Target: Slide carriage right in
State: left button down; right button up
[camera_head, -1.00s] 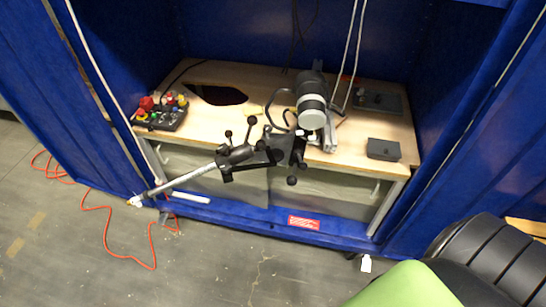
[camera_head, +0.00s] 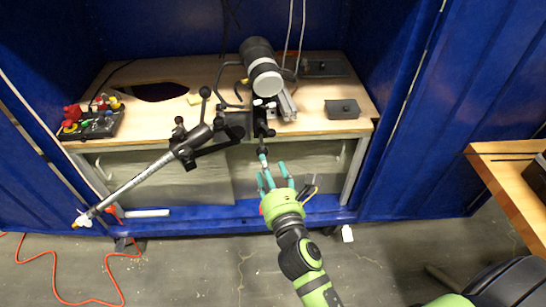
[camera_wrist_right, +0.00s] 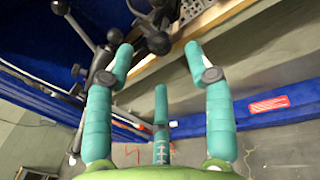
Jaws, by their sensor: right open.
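A thruster (camera_head: 262,72), a black cylinder with a white band, stands on the wooden bench top. Below it at the front edge is a black clamp-like mount (camera_head: 258,118) with ball-ended handles beside a silver rail (camera_head: 287,104); I cannot tell which part is the carriage. My right gripper (camera_head: 273,174) reaches up to the front of the bench, its teal fingers open and empty, just below a black ball knob (camera_head: 263,151). In the right wrist view a black ball knob (camera_wrist_right: 158,43) shows beyond and between the spread fingers (camera_wrist_right: 158,65). My left gripper is not in view.
A jointed arm with a silver tube (camera_head: 135,182) sticks out left of the mount. A control box (camera_head: 92,122) with coloured buttons sits at the left of the bench, a small black box (camera_head: 342,109) at the right. An orange cable (camera_head: 70,296) lies on the floor.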

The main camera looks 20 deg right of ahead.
aim_at(262, 151)
jog(key=w, duration=0.6)
jog(key=shift+w+d+p, duration=0.25)
jog(key=shift+w+p, duration=0.05)
jog(key=shift+w, duration=0.1)
grip_shut()
